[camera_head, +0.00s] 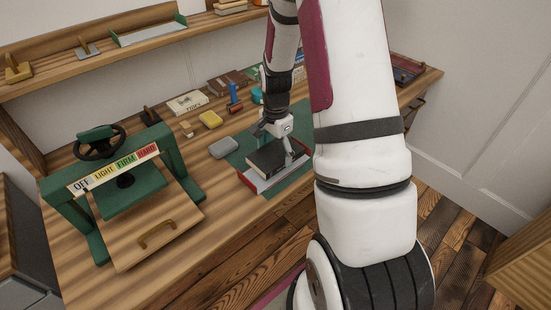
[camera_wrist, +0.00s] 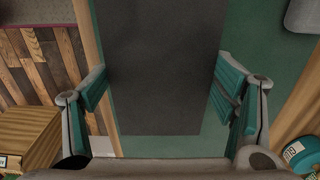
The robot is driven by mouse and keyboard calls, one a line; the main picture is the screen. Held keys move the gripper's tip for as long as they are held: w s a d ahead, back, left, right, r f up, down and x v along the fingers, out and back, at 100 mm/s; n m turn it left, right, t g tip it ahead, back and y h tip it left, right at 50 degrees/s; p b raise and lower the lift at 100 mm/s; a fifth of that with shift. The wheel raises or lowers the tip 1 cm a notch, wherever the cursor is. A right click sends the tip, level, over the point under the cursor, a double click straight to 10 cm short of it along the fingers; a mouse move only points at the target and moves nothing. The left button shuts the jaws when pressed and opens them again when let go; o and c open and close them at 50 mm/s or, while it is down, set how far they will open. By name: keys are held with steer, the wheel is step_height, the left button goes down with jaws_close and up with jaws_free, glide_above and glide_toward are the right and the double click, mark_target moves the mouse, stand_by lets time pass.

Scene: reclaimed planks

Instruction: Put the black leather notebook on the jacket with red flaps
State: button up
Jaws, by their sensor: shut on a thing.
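The black leather notebook (camera_head: 267,157) is a dark flat block near the desk's front edge in the head view. It fills the middle of the wrist view as a dark slab (camera_wrist: 160,70). My gripper (camera_head: 285,150) points down at it, with its teal-padded fingers (camera_wrist: 165,90) on either side, shut on the notebook. Directly below the notebook, the jacket with red flaps (camera_head: 262,188) shows a pale and red edge; most of it is hidden. I cannot tell whether the notebook touches it.
A green mat (camera_head: 237,160) lies around them. A green press (camera_head: 125,180) with a wheel and a label strip stands to the left. A shelf (camera_head: 130,45) runs behind.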

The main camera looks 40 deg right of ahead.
mark_target(276, 152)
steer(key=shift+w+f, duration=0.1)
steer(key=shift+f, duration=1.6)
steer(key=shift+f, duration=0.1)
steer(key=o, duration=1.3)
